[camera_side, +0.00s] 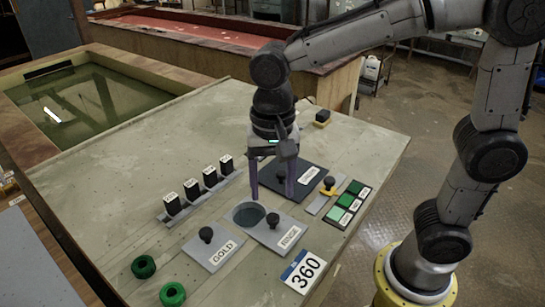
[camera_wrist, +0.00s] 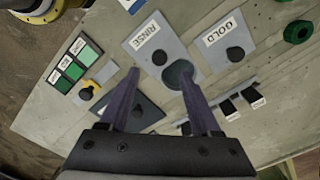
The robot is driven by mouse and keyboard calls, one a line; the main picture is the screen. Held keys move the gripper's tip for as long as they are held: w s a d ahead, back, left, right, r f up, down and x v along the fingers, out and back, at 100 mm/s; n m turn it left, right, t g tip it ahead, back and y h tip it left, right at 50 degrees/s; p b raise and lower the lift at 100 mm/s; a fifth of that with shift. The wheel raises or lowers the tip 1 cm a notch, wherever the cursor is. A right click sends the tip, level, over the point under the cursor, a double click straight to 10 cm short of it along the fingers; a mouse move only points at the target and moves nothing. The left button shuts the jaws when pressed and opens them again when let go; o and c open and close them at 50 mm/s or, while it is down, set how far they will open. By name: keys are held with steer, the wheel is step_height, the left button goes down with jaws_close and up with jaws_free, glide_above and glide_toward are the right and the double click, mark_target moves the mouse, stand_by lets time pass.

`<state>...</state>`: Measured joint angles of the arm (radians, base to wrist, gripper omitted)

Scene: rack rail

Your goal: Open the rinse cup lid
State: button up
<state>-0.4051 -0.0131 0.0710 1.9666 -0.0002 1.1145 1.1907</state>
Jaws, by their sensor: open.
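The rinse lid (camera_side: 268,235) is a grey plate with a black knob and a RINSE label; it also shows in the wrist view (camera_wrist: 173,43). The round dark rinse cup opening (camera_side: 247,215) shows at the plate's left end in the side view, largely uncovered; it also shows in the wrist view (camera_wrist: 176,74). My gripper (camera_side: 272,195) points down, open and empty, with purple fingers apart. It is behind the rinse knob in the side view, near a dark plate (camera_side: 305,160) with a black knob (camera_side: 282,177). I cannot tell its exact height.
The grey GOLD lid (camera_side: 207,256) with a knob lies to the left. Several black blocks (camera_side: 191,189) stand on a rail behind it. A yellow slider (camera_side: 328,186) and a green panel (camera_side: 349,204) are on the right. Green rings (camera_side: 172,294) and a 360 sign (camera_side: 303,271) are in front.

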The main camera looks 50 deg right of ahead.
step_height(320, 180, up, 7)
stand_by(0.3)
steer(key=s+d+r+t, duration=0.2)
steer(key=s+d+t, duration=0.1)
steer(key=s+d, duration=0.5)
steer(key=s+d+f+n+t, duration=0.2)
steer(key=s+d+f+n, duration=0.2)
steer(key=n, duration=0.5)
step_height(320, 180, down, 2)
steer(key=shift+d+f+t, duration=0.15)
steer(key=shift+f+t, duration=0.05)
steer(key=shift+t, duration=0.1)
